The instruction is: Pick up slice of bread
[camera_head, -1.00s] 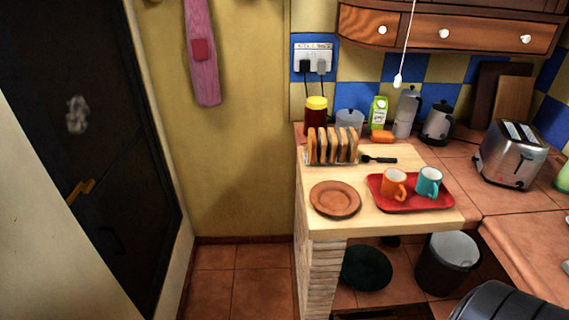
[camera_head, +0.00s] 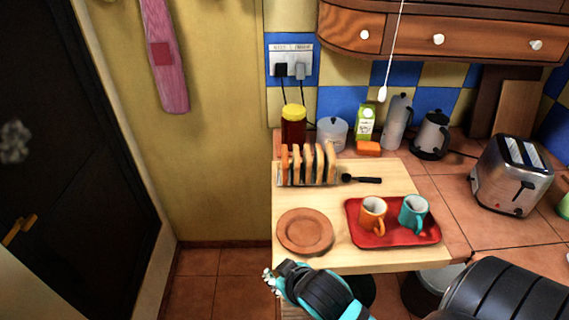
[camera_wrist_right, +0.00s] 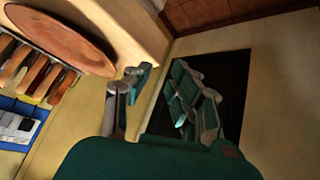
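Slices of bread (camera_head: 308,163) stand upright in a toast rack on the wooden board, at the back left of the counter. They also show at the left edge of the right wrist view (camera_wrist_right: 36,76). My right gripper (camera_head: 272,280) is at the counter's front left edge, in front of the brown plate and well short of the bread. In the right wrist view its two fingers (camera_wrist_right: 160,84) stand apart with nothing between them. My left gripper is not in view.
A brown plate (camera_head: 305,231) lies between my right gripper and the rack. A red tray (camera_head: 389,239) with an orange mug (camera_head: 372,214) and a teal mug (camera_head: 412,213) is to its right. A dark-handled utensil (camera_head: 362,180) lies beside the rack. A jar (camera_head: 293,126) stands behind.

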